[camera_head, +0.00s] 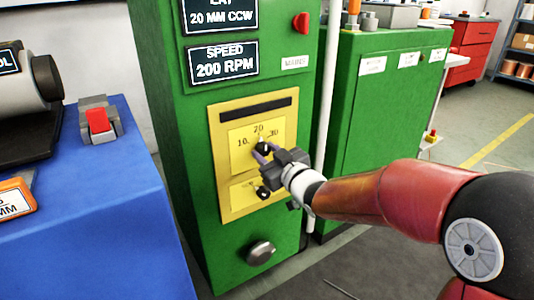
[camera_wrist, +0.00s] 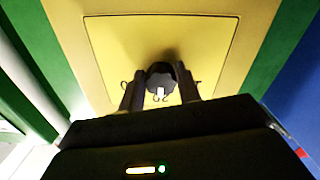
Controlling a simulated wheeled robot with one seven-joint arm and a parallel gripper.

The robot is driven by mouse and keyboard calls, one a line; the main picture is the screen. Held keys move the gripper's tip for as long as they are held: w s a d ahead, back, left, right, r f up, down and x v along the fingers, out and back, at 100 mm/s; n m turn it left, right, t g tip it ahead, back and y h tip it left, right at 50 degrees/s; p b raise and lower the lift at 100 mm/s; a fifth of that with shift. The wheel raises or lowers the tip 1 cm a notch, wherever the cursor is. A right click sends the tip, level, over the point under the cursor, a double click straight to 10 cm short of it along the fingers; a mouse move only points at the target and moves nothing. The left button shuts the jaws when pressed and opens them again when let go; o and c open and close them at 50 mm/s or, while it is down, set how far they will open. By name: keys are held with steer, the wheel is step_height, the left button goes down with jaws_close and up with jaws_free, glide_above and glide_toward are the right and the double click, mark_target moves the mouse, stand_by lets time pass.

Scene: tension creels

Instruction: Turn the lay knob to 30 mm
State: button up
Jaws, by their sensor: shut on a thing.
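The lay knob (camera_head: 264,146) is a small black knob on a yellow panel (camera_head: 223,171) set in a green cabinet. The numbers 10, 20 and 30 stand around it. Its white mark points up toward 20. In the wrist view the black knob (camera_wrist: 161,74) shows its white mark toward an upside-down number. My gripper (camera_head: 266,152) reaches in from the right and is shut on the knob. In the wrist view my gripper's two dark fingers (camera_wrist: 160,84) stand on either side of the knob, partly hiding its surroundings.
A second black knob (camera_head: 263,192) sits lower on the panel, close below my gripper. A round grey knob (camera_head: 261,252) is further down. Signs above read 20 MM CCW (camera_head: 221,17) and 200 RPM (camera_head: 222,63). A blue bench (camera_head: 90,215) stands left.

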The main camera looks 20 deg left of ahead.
steer(key=m+p, duration=0.2)
steer(key=m, duration=0.4)
steer(key=shift+s+r, duration=0.1)
steer(key=m+p, duration=0.3)
steer(key=m, duration=0.2)
steer(key=shift+s+a+m, duration=0.1)
steer(key=shift+m, duration=0.2)
stand_by(0.4)
steer(key=o, duration=1)
steer(key=shift+c, duration=0.2)
steer(key=v, duration=0.7)
steer(key=shift+s+d, duration=0.25)
steer(key=shift+s, duration=0.05)
